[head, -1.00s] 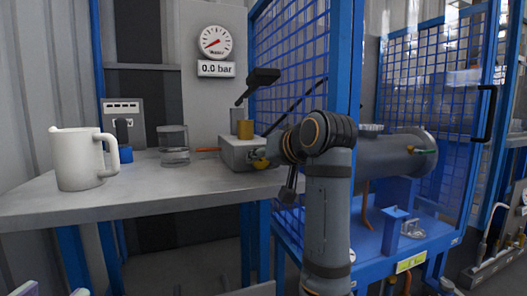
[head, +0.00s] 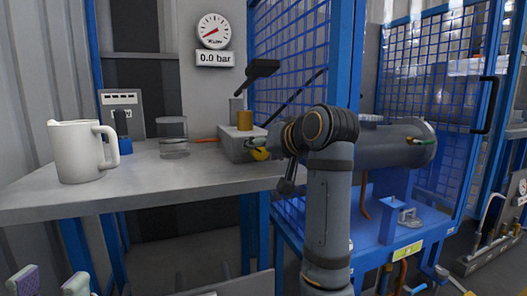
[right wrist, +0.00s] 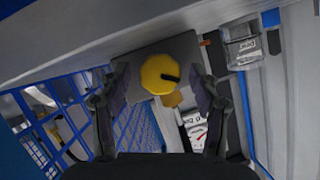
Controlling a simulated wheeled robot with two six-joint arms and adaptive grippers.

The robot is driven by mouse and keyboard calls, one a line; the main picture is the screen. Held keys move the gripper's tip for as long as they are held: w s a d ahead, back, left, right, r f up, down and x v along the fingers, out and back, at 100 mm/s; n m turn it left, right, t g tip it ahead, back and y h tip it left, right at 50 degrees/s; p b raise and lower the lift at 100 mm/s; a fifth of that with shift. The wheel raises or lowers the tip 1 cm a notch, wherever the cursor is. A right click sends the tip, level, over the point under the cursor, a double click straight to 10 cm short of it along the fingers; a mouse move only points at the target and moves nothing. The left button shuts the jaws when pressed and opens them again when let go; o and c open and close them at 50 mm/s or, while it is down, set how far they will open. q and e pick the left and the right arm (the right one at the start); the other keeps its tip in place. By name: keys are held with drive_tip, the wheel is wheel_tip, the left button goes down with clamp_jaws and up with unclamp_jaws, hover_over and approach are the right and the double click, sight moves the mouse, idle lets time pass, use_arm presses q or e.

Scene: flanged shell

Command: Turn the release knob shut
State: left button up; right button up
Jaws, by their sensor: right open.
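The yellow release knob (right wrist: 158,74), with a dark pointer mark, sits on the grey pump block (head: 232,148). In the right wrist view it lies between the open fingers of my right gripper (right wrist: 162,86), with a visible gap on both sides. In the head view the knob (head: 260,154) is partly covered by my right gripper (head: 268,148), which reaches in from the right. My left gripper (head: 50,283) shows only its two fingertips at the lower left edge, apart and empty.
A gauge (head: 214,31) above a "0.0 bar" display (head: 215,58) is on the wall. A blue mesh cage (head: 290,45) and a grey cylindrical shell (head: 395,150) are to the right.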

drive_tip(key=v, duration=0.7)
drive_tip(key=shift+s, duration=0.2)
drive_tip(key=shift+d+r, duration=0.1)
drive_tip(key=shift+d, duration=0.05)
drive_tip(key=shift+c, duration=0.2)
